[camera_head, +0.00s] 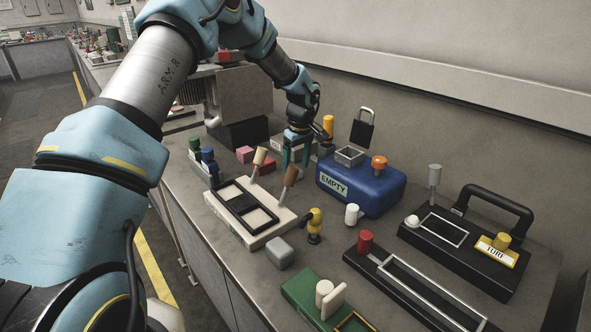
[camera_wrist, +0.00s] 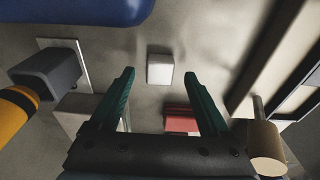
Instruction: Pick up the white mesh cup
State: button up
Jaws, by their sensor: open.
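A small white cup-like piece (camera_head: 352,214) stands on the counter in front of the blue box in the head view; no mesh pattern can be made out on it. In the wrist view a small white block-like object (camera_wrist: 160,68) lies on the counter, ahead of and between my fingertips; I cannot tell whether it is the same piece. My gripper (camera_head: 297,162) points down over the counter, left of the blue box. It is open, with nothing between its green fingers in the wrist view (camera_wrist: 158,78).
The blue EMPTY box (camera_head: 340,190) stands right of my gripper. A white base with black frames (camera_head: 230,222) and upright pegs stands to the left. Pink blocks (camera_head: 245,154) lie behind. A yellow fitting (camera_head: 315,222) and grey block (camera_head: 280,252) stand in front.

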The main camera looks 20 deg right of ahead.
jog(key=shift+w+f, duration=0.1)
jog(key=shift+f, duration=0.55)
grip_shut()
